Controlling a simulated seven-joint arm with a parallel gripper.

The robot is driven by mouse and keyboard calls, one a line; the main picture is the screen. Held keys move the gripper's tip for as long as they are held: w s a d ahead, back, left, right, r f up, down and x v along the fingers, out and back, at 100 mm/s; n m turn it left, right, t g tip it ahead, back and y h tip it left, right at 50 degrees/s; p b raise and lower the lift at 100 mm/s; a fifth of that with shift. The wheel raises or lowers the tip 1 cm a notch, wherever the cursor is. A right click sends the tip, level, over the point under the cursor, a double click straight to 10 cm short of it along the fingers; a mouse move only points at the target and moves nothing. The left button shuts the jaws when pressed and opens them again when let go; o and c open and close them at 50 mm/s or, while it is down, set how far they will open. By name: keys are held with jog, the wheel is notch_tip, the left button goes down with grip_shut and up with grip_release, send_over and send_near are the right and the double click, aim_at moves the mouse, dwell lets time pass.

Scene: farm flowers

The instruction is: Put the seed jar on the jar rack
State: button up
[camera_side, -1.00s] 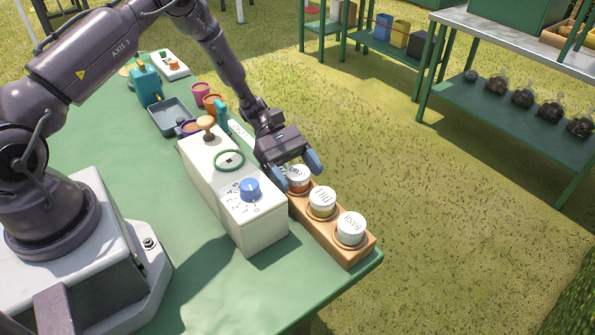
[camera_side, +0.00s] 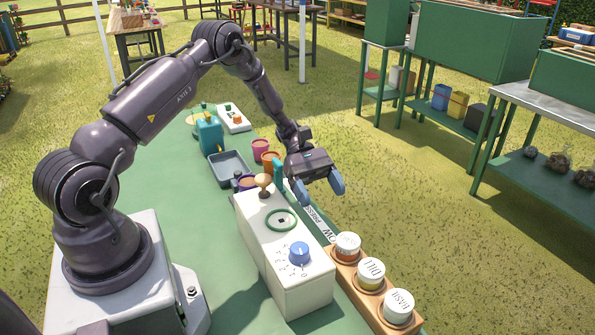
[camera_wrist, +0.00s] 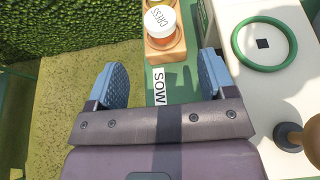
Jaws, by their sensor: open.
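The wooden jar rack (camera_side: 352,287) lies along the table's right edge and holds several jars with white lids. The jar marked CRESS (camera_side: 347,244) sits in its far end, apparently upright. The jars marked DILL (camera_side: 371,270) and BASIL (camera_side: 398,304) stand in the nearer places. My gripper (camera_side: 318,187) is open and empty, above and beyond the CRESS end, clear of the jars. In the wrist view, the CRESS jar (camera_wrist: 160,20) sits in the rack end (camera_wrist: 165,52), ahead of my open fingers.
A white box with a blue knob (camera_side: 299,253), a green ring (camera_side: 281,220) and a round-topped handle (camera_side: 264,182) stands left of the rack. Cups (camera_side: 270,160), a grey tray (camera_side: 229,167) and a teal can (camera_side: 208,132) stand farther back. Grass lies to the right.

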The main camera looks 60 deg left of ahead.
jog(key=s+d+r+m+y, duration=0.3)
jog(key=r+m+y, duration=0.15)
jog(key=r, duration=0.45)
jog(key=s+d+r+m+y, duration=0.3)
jog(key=s+r+m, duration=0.15)
jog(key=r, duration=0.35)
jog(key=s+d+r+m+t+y, duration=0.1)
jog(key=s+r+m+t+y, duration=0.4)
jog(key=s, duration=0.8)
notch_tip(320, 180, up, 3)
jog(key=m+y, duration=0.1)
jog(key=m, duration=0.3)
jog(key=shift+t, duration=0.3)
